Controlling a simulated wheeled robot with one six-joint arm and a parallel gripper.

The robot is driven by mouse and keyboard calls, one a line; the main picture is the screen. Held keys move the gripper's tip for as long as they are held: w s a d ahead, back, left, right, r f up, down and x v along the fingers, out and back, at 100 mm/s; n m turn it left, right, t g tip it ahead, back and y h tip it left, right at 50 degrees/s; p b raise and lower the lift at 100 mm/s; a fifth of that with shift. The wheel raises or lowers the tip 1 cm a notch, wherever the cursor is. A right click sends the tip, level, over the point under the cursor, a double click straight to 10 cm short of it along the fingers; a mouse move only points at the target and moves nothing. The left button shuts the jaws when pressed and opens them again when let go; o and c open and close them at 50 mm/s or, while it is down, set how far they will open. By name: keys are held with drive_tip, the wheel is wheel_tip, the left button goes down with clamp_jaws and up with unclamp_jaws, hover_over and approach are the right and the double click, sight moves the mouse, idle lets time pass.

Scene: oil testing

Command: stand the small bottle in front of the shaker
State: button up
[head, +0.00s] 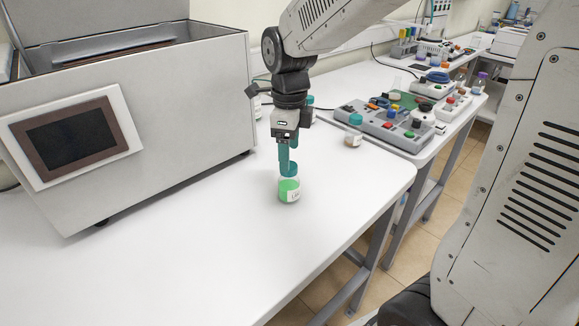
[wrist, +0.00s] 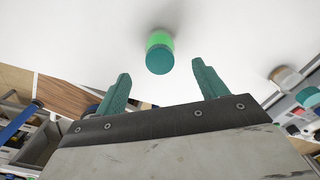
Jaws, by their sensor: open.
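The small bottle (head: 289,191) stands upright on the white table, with green contents, a white label and a teal cap. The shaker, a large grey box with a dark screen (head: 70,138), stands at the left; the bottle is on the table to its right. My gripper (head: 288,160) points down at the bottle's cap, its teal fingers overlapping the cap in the head view. In the wrist view my gripper (wrist: 161,70) is open and empty. The bottle (wrist: 160,52) shows centred just past the fingertips, apart from both.
Another teal-capped bottle (head: 354,131) stands farther back on the table, near a control box with coloured knobs (head: 390,125). More bottles partly show behind my arm. The table's front and middle are clear. Its right edge drops to the tiled floor (head: 400,240).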

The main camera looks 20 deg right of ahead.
wheel_tip(320, 180, up, 4)
drive_tip(key=shift+r, duration=0.1)
drive_tip(key=shift+s+r+n, duration=0.15)
drive_tip(key=shift+s+n, duration=0.15)
drive_tip(key=shift+s, duration=0.05)
drive_tip(key=s+d+n+t, duration=0.1)
drive_tip(key=s+d+n, duration=0.1)
drive_tip(key=s+n, duration=1.9)
drive_tip(key=n, duration=0.4)
drive_tip(key=shift+s+d+r, duration=0.25)
drive_tip(key=shift+s+d, duration=0.05)
drive_tip(key=shift+d, duration=0.05)
